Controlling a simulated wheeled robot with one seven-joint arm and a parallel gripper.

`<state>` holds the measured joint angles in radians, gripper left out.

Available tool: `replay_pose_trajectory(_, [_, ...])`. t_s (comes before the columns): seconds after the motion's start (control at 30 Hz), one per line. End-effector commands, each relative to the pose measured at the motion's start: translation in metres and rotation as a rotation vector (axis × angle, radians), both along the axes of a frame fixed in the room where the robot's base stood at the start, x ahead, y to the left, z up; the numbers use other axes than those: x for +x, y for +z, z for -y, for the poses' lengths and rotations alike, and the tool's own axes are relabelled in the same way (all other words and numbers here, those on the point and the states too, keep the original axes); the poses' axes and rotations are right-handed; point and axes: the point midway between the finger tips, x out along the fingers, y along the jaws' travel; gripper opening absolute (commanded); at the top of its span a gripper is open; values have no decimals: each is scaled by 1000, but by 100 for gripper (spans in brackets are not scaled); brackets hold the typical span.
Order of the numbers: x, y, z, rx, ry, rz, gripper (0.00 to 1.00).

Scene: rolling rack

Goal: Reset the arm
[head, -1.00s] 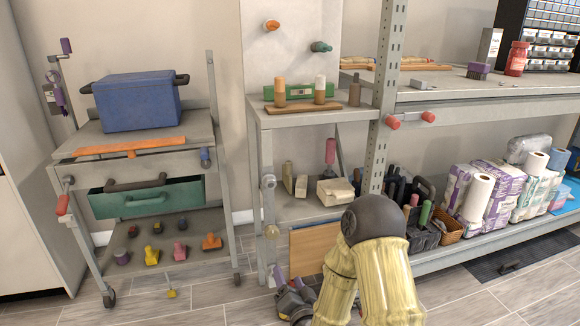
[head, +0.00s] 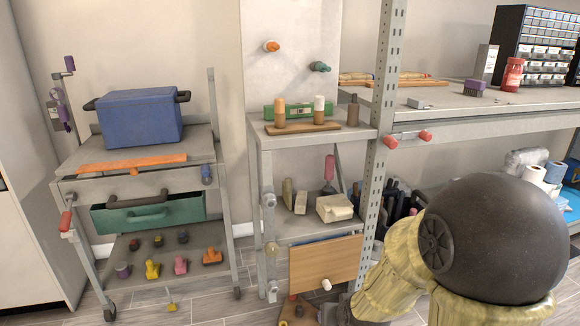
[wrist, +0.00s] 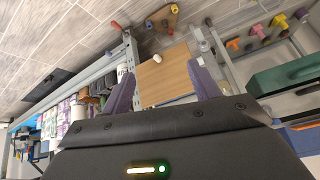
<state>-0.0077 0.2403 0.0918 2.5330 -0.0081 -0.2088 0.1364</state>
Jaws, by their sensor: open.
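My gripper (wrist: 160,68) is open in the wrist view, its two purple fingers spread apart with nothing between them. Beyond the fingers lies a wooden panel with a white knob (wrist: 163,80). The same panel (head: 318,262) shows in the head view, low on the narrow shelf unit. My arm fills the lower right of the head view, with a large dark round joint and yellowish covers. It hides the gripper's fingers and part of the lower rack there.
A rolling cart with a blue box (head: 140,118) and a teal drawer (head: 148,213) stands at left. The metal rack's upright (head: 384,130) rises near my arm. Paper rolls (head: 545,174) sit on its low shelf. A wooden piece with coloured knobs (wrist: 157,24) lies on the floor.

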Motion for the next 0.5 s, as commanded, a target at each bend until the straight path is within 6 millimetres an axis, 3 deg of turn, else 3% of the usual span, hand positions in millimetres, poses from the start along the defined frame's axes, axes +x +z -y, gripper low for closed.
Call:
replay_pose_trajectory(0.03, [-11, 10, 7, -18, 1, -36, 61])
replay_pose_trajectory(0.4, [-90, 42, 38, -88, 21, -308, 61])
replay_pose_trajectory(0.47, [-102, 47, 41, -91, 25, -345, 61])
replay_pose_trajectory(0.5, [-100, 58, 40, -91, 27, -344, 61])
